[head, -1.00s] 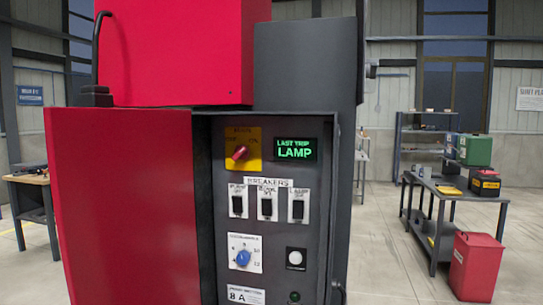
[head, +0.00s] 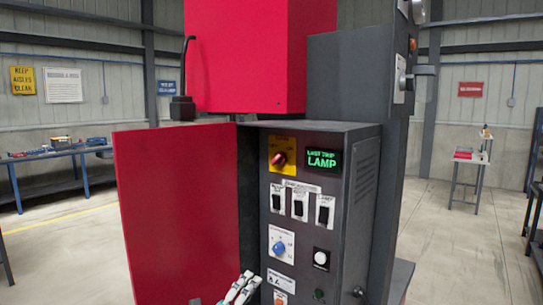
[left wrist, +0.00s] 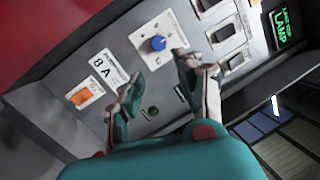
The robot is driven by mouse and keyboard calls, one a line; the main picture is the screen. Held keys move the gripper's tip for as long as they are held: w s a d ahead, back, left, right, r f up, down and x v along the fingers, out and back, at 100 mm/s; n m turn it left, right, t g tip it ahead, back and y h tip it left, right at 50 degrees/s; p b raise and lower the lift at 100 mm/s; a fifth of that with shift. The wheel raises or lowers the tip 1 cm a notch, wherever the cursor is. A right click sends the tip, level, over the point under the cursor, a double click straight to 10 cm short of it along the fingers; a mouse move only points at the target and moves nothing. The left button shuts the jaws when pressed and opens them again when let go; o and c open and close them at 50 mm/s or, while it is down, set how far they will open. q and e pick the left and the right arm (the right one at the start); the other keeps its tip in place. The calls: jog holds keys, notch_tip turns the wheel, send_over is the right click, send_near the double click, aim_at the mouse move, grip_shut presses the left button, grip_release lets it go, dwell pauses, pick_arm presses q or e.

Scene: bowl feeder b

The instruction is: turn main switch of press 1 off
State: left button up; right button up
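The main switch is a red rotary knob on a yellow plate (head: 282,156) at the upper left of the press's control panel (head: 330,200). Its exact pointer direction is too small to read. It is outside the left wrist view. My left gripper (head: 240,287) is at the bottom of the head view, low in front of the panel and below the switch. In the left wrist view my left gripper (left wrist: 158,88) has its two fingers spread apart with nothing between them, facing the lower panel near the blue dial (left wrist: 158,43). My right gripper is not in view.
The red cabinet door (head: 180,210) stands open left of the panel. A green-lit "LAST TRIP LAMP" display (head: 323,160), several black breakers (head: 299,207) and a white button (head: 320,257) share the panel. An orange rocker (left wrist: 82,97) sits low on it. Benches stand far off.

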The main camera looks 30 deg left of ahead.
aim_at(275, 160)
pick_arm(q)
jog(key=d+r+m+g+h, duration=0.1)
jog(key=d+r+m+h, duration=0.2)
jog(key=r+m+h, duration=1.1)
jog(key=s+a+r+m+g+y+p, duration=0.1)
jog(key=s+a+r+m+y, duration=0.15)
jog(key=r+m+y, duration=0.45)
jog(key=s+a+r+m+g+y+p, duration=0.1)
jog(key=a+r+m+y, duration=0.3)
jog(key=r, duration=0.6)
jog(key=shift+y, duration=0.4)
jog(key=w+p, duration=0.3)
jog(key=w, duration=0.2)
jog(key=w+d+p, duration=0.1)
jog(key=w+p, duration=0.2)
jog(key=w, duration=0.2)
jog(key=w+d+p, duration=0.1)
jog(key=w+p, duration=0.3)
jog(key=w, duration=0.1)
jog(key=shift+w+f, duration=0.25)
jog(key=shift+w+d+f+m, duration=0.1)
jog(key=shift+w+m, duration=0.2)
jog(key=shift+w, duration=0.05)
jog(key=c, duration=0.7)
grip_shut()
